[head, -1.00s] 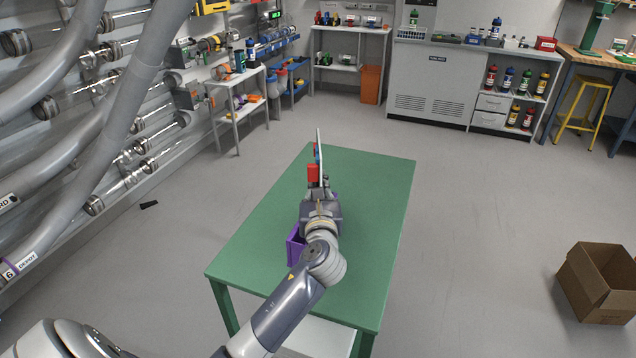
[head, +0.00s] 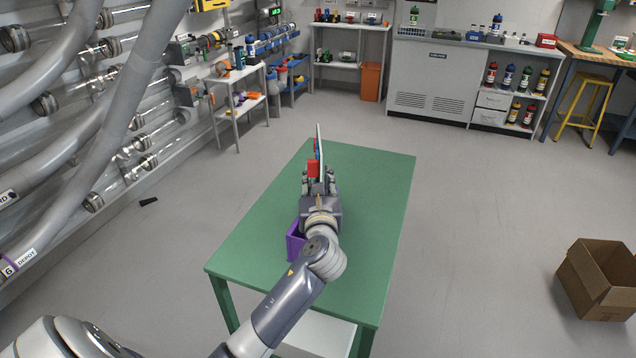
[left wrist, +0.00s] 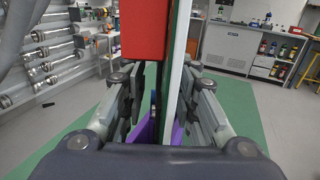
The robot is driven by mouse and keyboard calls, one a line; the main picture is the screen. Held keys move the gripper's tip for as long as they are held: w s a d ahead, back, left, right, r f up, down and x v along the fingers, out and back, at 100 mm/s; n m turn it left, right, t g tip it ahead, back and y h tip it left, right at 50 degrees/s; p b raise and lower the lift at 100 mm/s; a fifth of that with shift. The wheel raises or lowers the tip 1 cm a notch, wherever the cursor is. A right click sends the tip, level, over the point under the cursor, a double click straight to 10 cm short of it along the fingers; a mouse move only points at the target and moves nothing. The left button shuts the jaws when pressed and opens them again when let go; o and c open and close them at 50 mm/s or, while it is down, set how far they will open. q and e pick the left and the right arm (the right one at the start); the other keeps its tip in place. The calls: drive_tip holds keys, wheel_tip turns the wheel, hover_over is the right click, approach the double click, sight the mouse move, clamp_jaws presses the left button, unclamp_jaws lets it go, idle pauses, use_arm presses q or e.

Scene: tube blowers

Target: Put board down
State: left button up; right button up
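The board (head: 321,150) stands upright above the green table, seen nearly edge-on, with a white edge and a red block (head: 313,168) on its left side. In the left wrist view the board (left wrist: 179,60) rises between my fingers, with the red block (left wrist: 144,28) to its left. My left gripper (head: 319,184) has its fingers spread on either side of the board. In the wrist view (left wrist: 165,95) a gap shows at the left finger; the right finger is very close to the board, and contact is unclear. The board's lower edge is hidden. My right gripper is out of view.
The green table (head: 370,200) is mostly bare. A purple holder or bin (head: 294,241) sits on it beside my left wrist, partly hidden. A cardboard box (head: 597,280) stands on the floor at right. Shelves and pipes line the left wall.

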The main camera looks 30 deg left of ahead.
use_arm(q)
drive_tip(key=v, duration=1)
drive_tip(key=shift+s+d+r, duration=0.2)
drive_tip(key=shift+s, duration=0.15)
